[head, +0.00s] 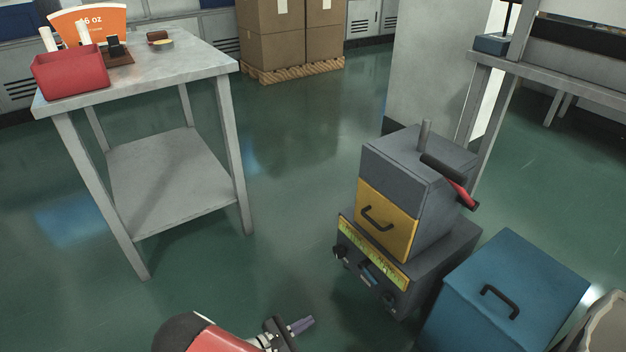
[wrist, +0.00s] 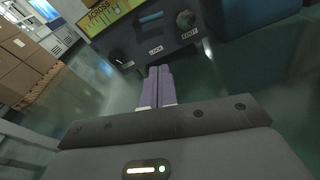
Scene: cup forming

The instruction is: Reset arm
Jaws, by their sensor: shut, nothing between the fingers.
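My gripper (head: 301,325) is at the bottom middle of the head view, low over the floor and in front of the grey machine. In the wrist view its two purple fingers (wrist: 157,72) are pressed together with nothing between them. The red and dark end of my arm runs off the lower edge of the head view. The machine (head: 420,260) has a yellow front door with a black handle, a red-gripped lever on its right side and a lower panel with knobs. That panel (wrist: 155,45) fills the top of the wrist view, beyond the fingertips.
A metal table (head: 205,65) stands at left with a red bin (head: 70,75), an orange-and-white cup sheet (head: 97,22) and small items. A blue box (head: 520,280) stands right of the machine. Cartons (head: 285,40) sit on a pallet behind. The floor between table and machine is clear.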

